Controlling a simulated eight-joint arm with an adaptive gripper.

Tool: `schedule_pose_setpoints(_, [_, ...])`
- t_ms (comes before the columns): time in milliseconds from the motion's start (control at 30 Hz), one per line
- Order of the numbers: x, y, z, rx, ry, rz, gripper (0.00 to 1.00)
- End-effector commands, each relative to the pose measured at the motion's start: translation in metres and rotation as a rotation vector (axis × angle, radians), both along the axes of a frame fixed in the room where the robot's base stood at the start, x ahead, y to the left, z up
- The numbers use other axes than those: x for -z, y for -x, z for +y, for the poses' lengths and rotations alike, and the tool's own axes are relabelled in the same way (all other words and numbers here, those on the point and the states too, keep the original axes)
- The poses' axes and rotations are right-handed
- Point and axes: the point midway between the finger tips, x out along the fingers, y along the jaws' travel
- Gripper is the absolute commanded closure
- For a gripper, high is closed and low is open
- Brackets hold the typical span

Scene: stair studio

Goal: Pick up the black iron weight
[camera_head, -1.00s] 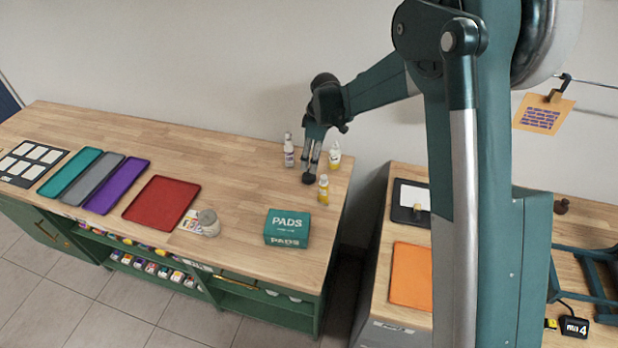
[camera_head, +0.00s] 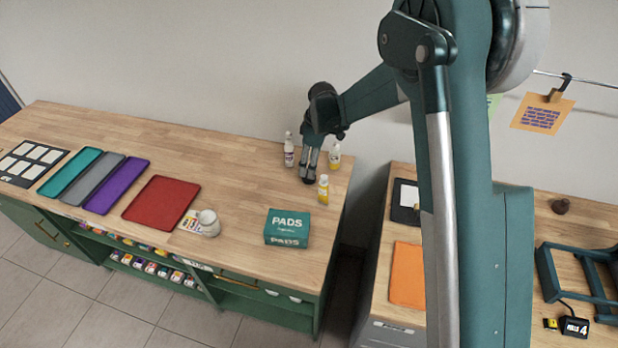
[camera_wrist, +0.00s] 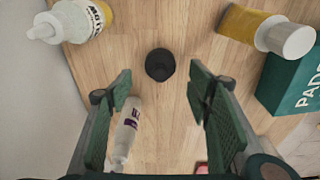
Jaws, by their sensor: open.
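The black iron weight (camera_wrist: 160,64) is a small, round, dark piece standing on the wooden counter. In the wrist view it lies beyond my open fingers, centred between them, with bare wood around it. My gripper (camera_wrist: 160,88) is open and empty, with green-padded fingers left and right. In the head view my gripper (camera_head: 310,168) points down at the right end of the counter, and its tips largely cover the weight (camera_head: 309,181). The head view does not clearly show the gap between tips and weight.
A yellow bottle (camera_wrist: 258,30) and the teal PADS box (camera_wrist: 290,85) are at the right. A clear bottle (camera_wrist: 75,22) is at upper left, and a white bottle (camera_wrist: 126,130) shows past the left finger. A red tray (camera_head: 160,203) lies farther left.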

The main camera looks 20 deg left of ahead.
Motion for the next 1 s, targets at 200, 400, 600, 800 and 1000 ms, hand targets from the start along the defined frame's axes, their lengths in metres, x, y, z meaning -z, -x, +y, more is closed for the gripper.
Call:
schedule_pose_setpoints(200, [0.000, 0.000, 0.000, 0.000, 0.000, 0.000, 0.50])
schedule_pose_setpoints(400, [0.010, 0.000, 0.001, 0.000, 0.000, 0.000, 0.50])
schedule_pose_setpoints(600, [0.031, 0.000, 0.004, 0.000, 0.000, 0.000, 0.50])
schedule_pose_setpoints(800, [0.048, 0.001, 0.006, 0.000, 0.000, 0.000, 0.50])
schedule_pose_setpoints(1000, [0.051, 0.001, 0.006, 0.000, 0.000, 0.000, 0.50])
